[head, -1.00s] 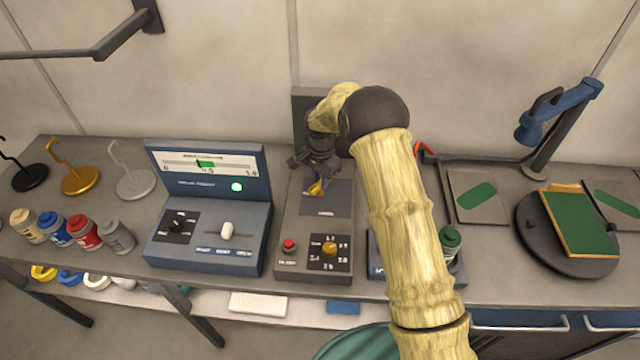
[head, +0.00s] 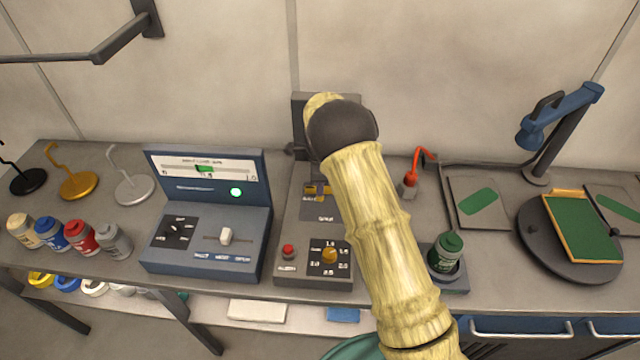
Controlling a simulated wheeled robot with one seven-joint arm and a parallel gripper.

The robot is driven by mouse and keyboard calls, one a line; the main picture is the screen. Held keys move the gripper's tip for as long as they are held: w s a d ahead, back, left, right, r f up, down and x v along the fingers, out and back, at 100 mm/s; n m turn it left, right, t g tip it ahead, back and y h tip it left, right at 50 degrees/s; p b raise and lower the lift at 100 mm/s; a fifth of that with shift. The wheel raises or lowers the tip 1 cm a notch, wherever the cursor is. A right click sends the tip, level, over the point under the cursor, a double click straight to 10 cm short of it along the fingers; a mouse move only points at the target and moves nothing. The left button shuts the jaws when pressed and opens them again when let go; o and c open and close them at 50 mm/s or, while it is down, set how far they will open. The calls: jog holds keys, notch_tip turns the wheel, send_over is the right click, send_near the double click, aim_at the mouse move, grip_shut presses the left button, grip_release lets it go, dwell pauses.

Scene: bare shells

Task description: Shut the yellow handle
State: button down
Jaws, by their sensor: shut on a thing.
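The yellow handle (head: 318,190) shows as a small yellow piece on the grey upright device (head: 318,212), just above its dark panel. My gripper (head: 316,182) is at the handle and shut on it. Most of the gripper and wrist is hidden behind my bamboo-like arm and its dark joint, so the exact grip and the handle's full shape do not show.
A blue meter box (head: 208,235) with a lit green lamp stands to the left. The grey device has a red button (head: 288,251) and a yellow knob (head: 329,255). A green bottle (head: 447,252) stands to the right, with a red-orange hooked tool (head: 412,178) behind it.

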jog(key=shift+a+r+m, duration=0.1)
jog(key=shift+m, duration=0.4)
jog(key=c, duration=1.3)
grip_release()
notch_tip(320, 180, up, 17)
jog(key=b, duration=0.3)
jog(key=shift+r, duration=0.15)
